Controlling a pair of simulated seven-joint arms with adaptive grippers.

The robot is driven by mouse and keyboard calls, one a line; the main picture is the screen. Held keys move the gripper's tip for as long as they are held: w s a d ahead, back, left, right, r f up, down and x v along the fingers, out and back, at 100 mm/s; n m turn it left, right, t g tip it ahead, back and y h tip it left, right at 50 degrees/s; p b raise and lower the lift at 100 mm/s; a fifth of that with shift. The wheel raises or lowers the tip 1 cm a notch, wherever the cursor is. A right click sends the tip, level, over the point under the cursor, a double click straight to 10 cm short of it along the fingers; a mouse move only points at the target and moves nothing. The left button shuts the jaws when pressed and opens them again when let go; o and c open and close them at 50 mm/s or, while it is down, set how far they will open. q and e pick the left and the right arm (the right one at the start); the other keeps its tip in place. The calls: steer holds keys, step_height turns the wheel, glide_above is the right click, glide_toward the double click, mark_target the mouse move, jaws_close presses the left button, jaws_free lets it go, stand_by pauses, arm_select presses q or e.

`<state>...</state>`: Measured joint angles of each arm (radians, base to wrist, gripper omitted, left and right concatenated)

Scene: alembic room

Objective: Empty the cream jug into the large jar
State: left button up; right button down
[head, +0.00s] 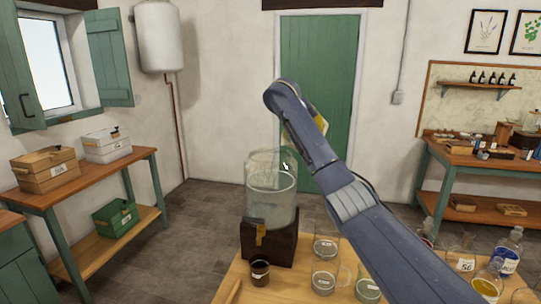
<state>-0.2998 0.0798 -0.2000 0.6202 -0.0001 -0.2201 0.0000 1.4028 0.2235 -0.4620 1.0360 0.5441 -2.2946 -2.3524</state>
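The large jar (271,208) is clear glass and stands on a dark wooden stand with a brass tap at its front. A clear glass rim shows above and behind its mouth; I cannot tell whether it is the jar's lid or another vessel. My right arm rises from the lower right and bends near the jar. My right gripper is mostly hidden behind its own arm, with a small dark tip (285,166) just above the jar. A cream and yellow patch (320,122) shows beside the arm; I cannot tell whether it is the cream jug. My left gripper is out of view.
A small dark cup (260,272) stands before the jar's stand on the wooden table (227,287). Clear beakers (326,248) stand to its right. A blue-labelled bottle (508,252) and a vessel of yellow liquid (488,287) are at the far right.

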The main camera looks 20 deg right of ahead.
steer(key=shift+s+a+r+n+t+h, duration=0.1)
steer(key=shift+a+r+n+t+h, duration=0.05)
steer(key=shift+a+r+h, duration=0.65)
steer(key=shift+s+a+r+n+t+h, duration=0.15)
steer(key=shift+a+r+h, duration=0.45)
steer(key=shift+a, duration=0.4)
stand_by(6.2)
